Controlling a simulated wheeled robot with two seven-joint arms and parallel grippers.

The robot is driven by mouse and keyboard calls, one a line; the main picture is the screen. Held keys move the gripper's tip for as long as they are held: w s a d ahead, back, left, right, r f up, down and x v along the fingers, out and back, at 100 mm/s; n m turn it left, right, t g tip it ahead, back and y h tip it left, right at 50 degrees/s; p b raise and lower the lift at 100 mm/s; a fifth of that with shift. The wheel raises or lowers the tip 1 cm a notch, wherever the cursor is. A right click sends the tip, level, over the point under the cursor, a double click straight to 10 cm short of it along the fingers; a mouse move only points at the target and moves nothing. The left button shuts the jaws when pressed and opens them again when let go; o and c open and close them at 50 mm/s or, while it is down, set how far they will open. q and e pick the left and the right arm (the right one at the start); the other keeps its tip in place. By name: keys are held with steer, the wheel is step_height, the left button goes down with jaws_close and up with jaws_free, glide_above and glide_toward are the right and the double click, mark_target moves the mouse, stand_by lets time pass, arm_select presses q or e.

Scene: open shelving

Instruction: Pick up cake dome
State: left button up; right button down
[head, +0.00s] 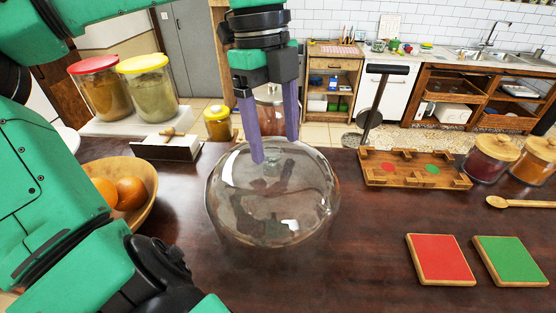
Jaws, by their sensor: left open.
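The cake dome (275,205) is a clear glass dome standing on the dark wooden table in the middle of the head view. Its glass knob (272,163) is on top, partly hidden by my gripper. My left gripper (275,150) points down over the top of the dome. Its two purple fingers are apart, with the knob seen between or just behind their tips. I cannot tell whether the fingers touch the glass. My right gripper is not in view.
A wooden bowl (147,204) with oranges is to the left of the dome. A wooden tray (408,181), jars (490,158), a red tile (440,258) and a green tile (511,258) are to the right. The table between dome and tiles is clear.

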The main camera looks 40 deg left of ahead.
arm_select(q)
steer(key=shift+s+f, duration=0.15)
steer(key=shift+f, duration=0.3)
steer(key=shift+s+a+f, duration=0.1)
steer(key=shift+s+a, duration=0.1)
steer(key=shift+a, duration=0.05)
steer(key=shift+s, duration=0.15)
steer(key=c, duration=0.4)
steer(key=shift+d, duration=0.1)
steer(key=c, duration=0.5)
jaws_close()
steer(key=shift+w, duration=0.2)
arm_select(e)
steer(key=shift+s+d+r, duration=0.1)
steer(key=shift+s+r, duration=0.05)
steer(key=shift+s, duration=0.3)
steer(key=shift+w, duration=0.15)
